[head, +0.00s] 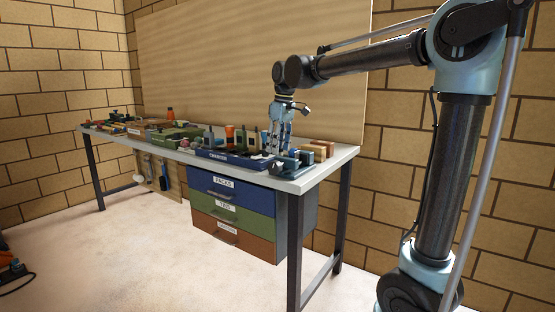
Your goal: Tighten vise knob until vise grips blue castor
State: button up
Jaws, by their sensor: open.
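My gripper (281,137) hangs from the arm, fingers pointing down, over the right end of the workbench. Its fingers are apart. Just below and right of it, a small blue-grey device that looks like the vise (287,166) sits near the front edge of the bench top. The gripper is close above or behind it; I cannot tell whether they touch. The vise knob and the blue castor are too small to make out at this distance.
The long workbench (336,158) carries a blue tray (232,161), tan blocks (319,150) and many small items further left. Blue, green and brown drawers (232,208) hang under it. A wooden board (230,60) stands behind. The floor (150,260) in front is clear.

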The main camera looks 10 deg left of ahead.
aim_at(280, 164)
jog(key=shift+d+r, duration=0.15)
jog(key=shift+r, duration=0.8)
jog(key=shift+d+r, duration=0.1)
jog(key=shift+r, duration=0.8)
